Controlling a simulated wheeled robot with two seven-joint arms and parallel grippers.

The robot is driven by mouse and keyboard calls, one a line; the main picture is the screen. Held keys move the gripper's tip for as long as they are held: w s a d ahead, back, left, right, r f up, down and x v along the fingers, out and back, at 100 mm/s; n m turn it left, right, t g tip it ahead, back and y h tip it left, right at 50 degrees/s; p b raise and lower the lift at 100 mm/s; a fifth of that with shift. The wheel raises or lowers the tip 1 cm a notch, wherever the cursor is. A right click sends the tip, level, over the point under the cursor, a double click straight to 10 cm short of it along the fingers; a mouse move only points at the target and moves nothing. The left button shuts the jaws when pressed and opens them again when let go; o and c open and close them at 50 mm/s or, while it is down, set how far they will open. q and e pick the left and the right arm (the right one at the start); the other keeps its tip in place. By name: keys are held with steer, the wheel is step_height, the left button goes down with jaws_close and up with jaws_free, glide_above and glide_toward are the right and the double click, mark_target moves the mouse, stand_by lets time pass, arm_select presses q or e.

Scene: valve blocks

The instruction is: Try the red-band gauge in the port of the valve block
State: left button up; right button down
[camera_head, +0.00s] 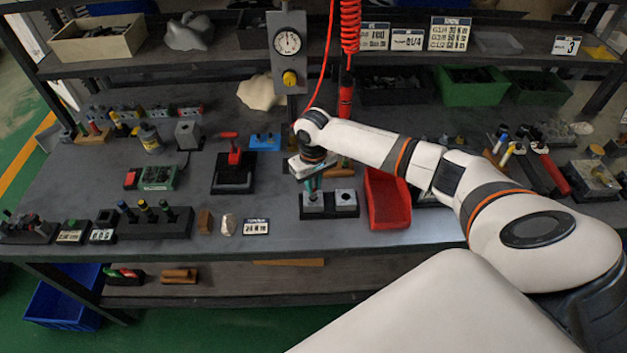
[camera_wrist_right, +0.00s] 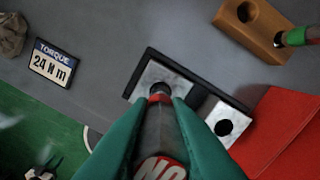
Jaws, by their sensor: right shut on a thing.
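My right gripper (camera_head: 311,187) points down over the left of two grey metal valve blocks (camera_head: 313,204) on a dark base. In the right wrist view, its green fingers (camera_wrist_right: 160,150) are shut on a grey gauge (camera_wrist_right: 160,120) with a red-and-white "NO" marking. The gauge has a red band (camera_wrist_right: 159,88) near its lower end, which meets the top of the left block (camera_wrist_right: 152,74). The gauge hides that block's port, so I cannot tell how deep the tip is. The right block (camera_wrist_right: 226,122) shows an empty dark port. My left gripper is out of view.
A red tray (camera_head: 388,200) stands right of the blocks. A wooden holder (camera_wrist_right: 252,28) with an empty hole and a green-banded gauge (camera_wrist_right: 300,37) is behind them. A torque sign (camera_head: 256,227) lies left. A red coiled hose (camera_head: 350,28) hangs above.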

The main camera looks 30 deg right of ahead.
steer(key=shift+p, duration=1)
stand_by(2.1)
steer(key=shift+f, duration=0.4)
stand_by(1.0)
steer(key=shift+s+f, duration=0.15)
stand_by(0.8)
steer(key=shift+r+p, duration=3.1)
steer(key=shift+p, duration=0.45)
steer(key=shift+a, duration=0.1)
